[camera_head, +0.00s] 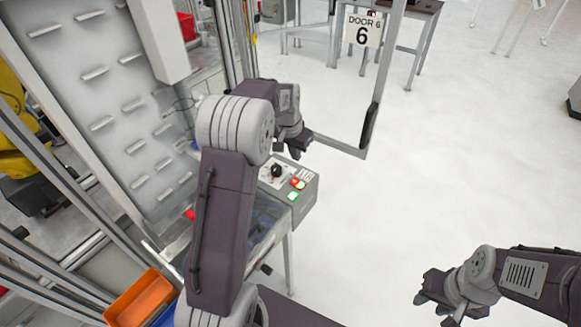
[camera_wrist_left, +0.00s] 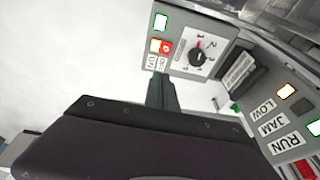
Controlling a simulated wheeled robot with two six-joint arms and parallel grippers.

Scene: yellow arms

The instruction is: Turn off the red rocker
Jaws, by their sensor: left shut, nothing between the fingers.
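The red rocker (camera_head: 296,183) is on the small grey control panel (camera_head: 309,192) beside the machine, near a black rotary knob and a green square button. In the left wrist view the red rocker (camera_wrist_left: 166,46) appears lit, next to a yellow-green part, above an on/off style label. My left gripper (camera_head: 300,146) is above and behind the panel in the head view. In the left wrist view its fingers (camera_wrist_left: 163,92) are shut and empty, below the rocker in the picture, with no visible contact. My right gripper (camera_head: 432,288) hangs over open floor; its opening is unclear.
The black rotary knob (camera_wrist_left: 197,58) and the green button (camera_wrist_left: 160,21) are close to the rocker. A light panel labelled LOW, JAM and RUN (camera_wrist_left: 283,128) is at right. An orange bin (camera_head: 142,298) is at lower left.

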